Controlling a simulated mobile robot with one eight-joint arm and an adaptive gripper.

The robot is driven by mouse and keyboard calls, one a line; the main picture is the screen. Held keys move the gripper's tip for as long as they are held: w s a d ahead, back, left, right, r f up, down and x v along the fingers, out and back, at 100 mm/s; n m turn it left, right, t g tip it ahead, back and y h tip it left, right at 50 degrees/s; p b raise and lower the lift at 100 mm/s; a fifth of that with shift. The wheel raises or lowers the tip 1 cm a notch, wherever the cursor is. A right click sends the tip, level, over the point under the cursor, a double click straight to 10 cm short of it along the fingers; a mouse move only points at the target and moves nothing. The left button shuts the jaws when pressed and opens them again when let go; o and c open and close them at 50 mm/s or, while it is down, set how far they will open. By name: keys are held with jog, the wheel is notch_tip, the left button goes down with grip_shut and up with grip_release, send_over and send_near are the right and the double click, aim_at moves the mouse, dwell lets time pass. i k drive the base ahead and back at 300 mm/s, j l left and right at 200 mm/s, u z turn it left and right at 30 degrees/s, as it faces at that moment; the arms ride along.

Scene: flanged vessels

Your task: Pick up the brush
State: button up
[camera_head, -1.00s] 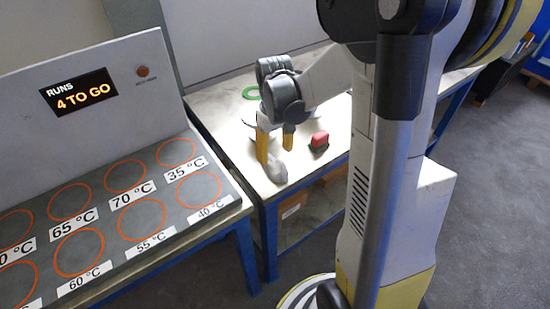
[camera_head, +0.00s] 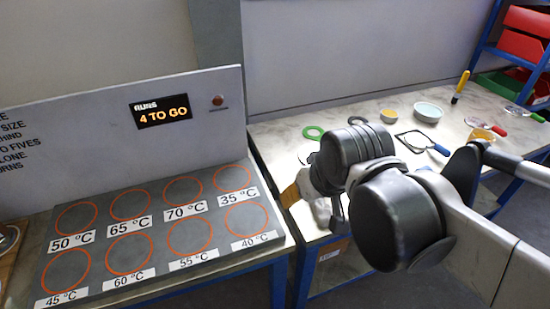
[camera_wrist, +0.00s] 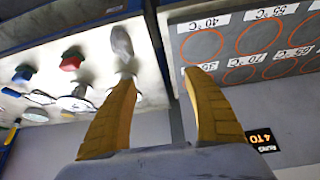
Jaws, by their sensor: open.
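My gripper (camera_wrist: 161,75) is open, with its two yellow fingers apart and nothing between them in the wrist view. In the head view my gripper (camera_head: 300,198) is over the front left corner of the bench, partly hidden by my arm. A grey oblong thing (camera_wrist: 121,42) lies on the bench just beyond the left fingertip. A slim yellow and black handled tool (camera_head: 460,87) stands out at the back right of the bench, far from my gripper. I cannot tell for certain which thing is the brush.
The bench (camera_head: 285,138) also bears a green ring (camera_head: 313,132), a pale bowl (camera_head: 428,112) and a blue-handled tool (camera_head: 438,150). A red block (camera_wrist: 72,62) lies beside the grey thing. Red bins (camera_head: 525,45) are at far right.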

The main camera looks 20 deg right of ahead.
aim_at(465, 76)
jog(key=z, duration=1.75)
